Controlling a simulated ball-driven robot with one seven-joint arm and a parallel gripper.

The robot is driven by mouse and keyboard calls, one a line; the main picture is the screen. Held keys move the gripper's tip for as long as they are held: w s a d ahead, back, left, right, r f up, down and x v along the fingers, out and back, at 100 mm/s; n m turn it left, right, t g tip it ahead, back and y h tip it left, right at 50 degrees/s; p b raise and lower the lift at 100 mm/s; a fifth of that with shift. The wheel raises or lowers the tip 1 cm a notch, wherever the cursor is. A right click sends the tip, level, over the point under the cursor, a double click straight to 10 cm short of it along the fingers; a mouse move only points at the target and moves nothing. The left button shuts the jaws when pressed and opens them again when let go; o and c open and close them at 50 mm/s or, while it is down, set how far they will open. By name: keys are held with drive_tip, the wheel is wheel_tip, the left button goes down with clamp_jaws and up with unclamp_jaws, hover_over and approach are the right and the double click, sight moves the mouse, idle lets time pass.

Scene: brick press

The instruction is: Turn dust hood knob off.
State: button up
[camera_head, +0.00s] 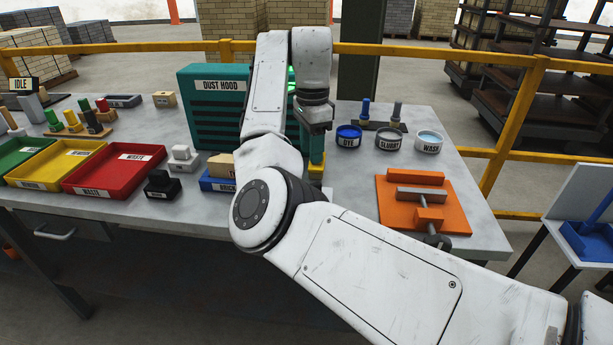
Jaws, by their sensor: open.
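The dust hood (212,108) is a teal, slatted box with a white label, at the back of the table. Its right part is hidden behind my arm. A green glow (291,88) shows at its right side beside my arm. I cannot make out the knob; my arm covers that area. My gripper (315,128) is open and hangs downward just right of the hood. A teal upright piece with a yellow base (316,172) shows below the gripper; I cannot tell whether they touch.
Green, yellow and red trays (117,170) stand at left. Small black and white blocks (161,184) sit before the hood. Three labelled bowls (389,139) and an orange fixture (425,203) are at right. A yellow railing (430,53) runs behind the table.

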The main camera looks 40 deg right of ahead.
wheel_tip(320, 180, down, 10)
drive_tip(key=shift+r, duration=0.1)
drive_tip(key=shift+c, duration=0.2)
clamp_jaws()
idle(0.4)
